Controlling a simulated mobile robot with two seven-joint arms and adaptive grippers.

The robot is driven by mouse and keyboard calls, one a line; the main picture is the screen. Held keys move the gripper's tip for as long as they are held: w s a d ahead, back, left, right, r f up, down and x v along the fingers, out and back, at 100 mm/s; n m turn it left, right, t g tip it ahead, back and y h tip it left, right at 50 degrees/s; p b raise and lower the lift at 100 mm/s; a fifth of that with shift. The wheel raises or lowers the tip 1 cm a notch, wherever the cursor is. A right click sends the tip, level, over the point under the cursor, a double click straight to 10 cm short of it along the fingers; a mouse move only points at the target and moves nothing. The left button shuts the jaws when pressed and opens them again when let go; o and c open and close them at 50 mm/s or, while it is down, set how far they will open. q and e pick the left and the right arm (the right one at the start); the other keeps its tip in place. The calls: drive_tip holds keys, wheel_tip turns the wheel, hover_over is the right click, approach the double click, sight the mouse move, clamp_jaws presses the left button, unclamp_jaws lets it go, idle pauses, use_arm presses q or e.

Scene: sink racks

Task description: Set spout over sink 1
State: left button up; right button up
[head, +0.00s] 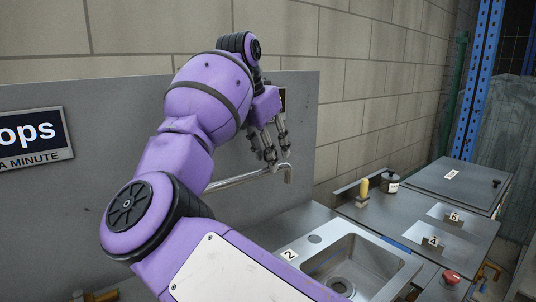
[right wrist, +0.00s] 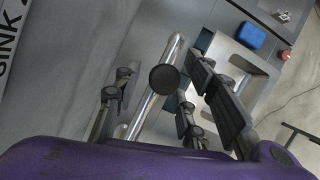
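The metal spout (head: 235,181) runs along the back panel, and its bent tip (head: 289,174) points down behind and left of the sink basin marked 2 (head: 345,262). My right gripper (head: 270,150) is at the spout near its tip. The fingers look open; I cannot tell whether any touches the spout. Sink 1 is not seen; my arm covers the left part of the counter. My left gripper is not in view.
A red button (head: 451,277) is at the front right. A blue block (right wrist: 250,37) shows in the wrist view. The grey back panel (head: 310,110) stands close behind the gripper.

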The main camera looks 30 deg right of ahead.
drive_tip(key=shift+d+f, duration=0.15)
drive_tip(key=shift+f, duration=0.15)
drive_tip(key=shift+r, duration=0.1)
clamp_jaws()
drive_tip(key=shift+s, duration=0.25)
drive_tip(key=shift+s+d+m+p, duration=0.1)
drive_tip(key=shift+m+p, duration=0.2)
